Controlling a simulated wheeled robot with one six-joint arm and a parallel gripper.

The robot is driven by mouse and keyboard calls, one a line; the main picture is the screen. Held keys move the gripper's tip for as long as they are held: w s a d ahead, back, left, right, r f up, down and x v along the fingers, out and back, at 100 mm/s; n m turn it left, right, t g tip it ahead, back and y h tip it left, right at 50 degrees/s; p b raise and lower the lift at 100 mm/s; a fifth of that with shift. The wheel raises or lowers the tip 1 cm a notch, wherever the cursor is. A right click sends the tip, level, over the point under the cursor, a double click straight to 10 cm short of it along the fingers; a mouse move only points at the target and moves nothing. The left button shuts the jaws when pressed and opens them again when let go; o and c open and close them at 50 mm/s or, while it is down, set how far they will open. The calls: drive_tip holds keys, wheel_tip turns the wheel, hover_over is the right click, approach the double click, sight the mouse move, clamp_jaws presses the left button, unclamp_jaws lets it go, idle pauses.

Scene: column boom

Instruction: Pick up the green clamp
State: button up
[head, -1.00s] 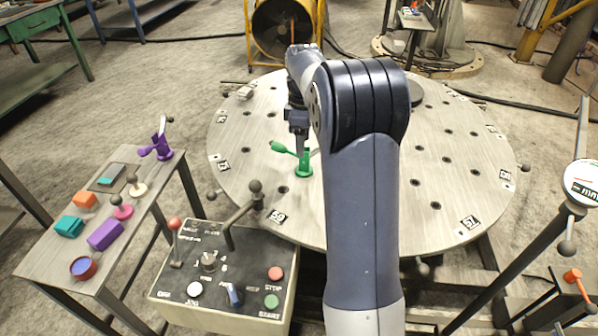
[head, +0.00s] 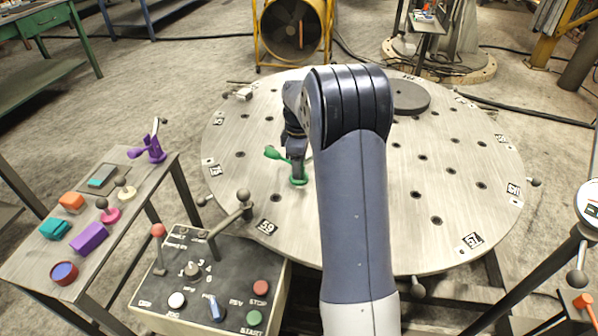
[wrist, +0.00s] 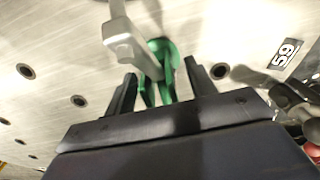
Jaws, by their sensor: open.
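The green clamp (head: 298,178) stands on the round metal table (head: 447,153), left of the table's middle, with its green handle sticking out to the left. In the wrist view the green clamp (wrist: 168,60) is between my gripper's fingers (wrist: 160,88), with a grey metal bar of it in front. My gripper (head: 296,158) is open, pointing down at the clamp, with a finger on each side. Clear space shows beside the fingers; I cannot tell whether either touches it. My arm hides part of the table to the right.
A control box (head: 203,275) with levers and buttons stands at the table's front left. A side table (head: 40,262) holds a purple clamp (head: 149,149) and several small coloured parts. A dark disc (head: 410,97) lies at the table's back. A gauge post stands at the right.

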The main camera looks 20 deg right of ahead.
drive_tip(key=shift+f, duration=0.85)
drive_tip(key=shift+c, duration=0.3)
drive_tip(key=c, duration=1)
wheel_tip(320, 180, up, 10)
drive_tip(key=shift+r+p, duration=0.1)
drive_tip(key=shift+p, duration=0.6)
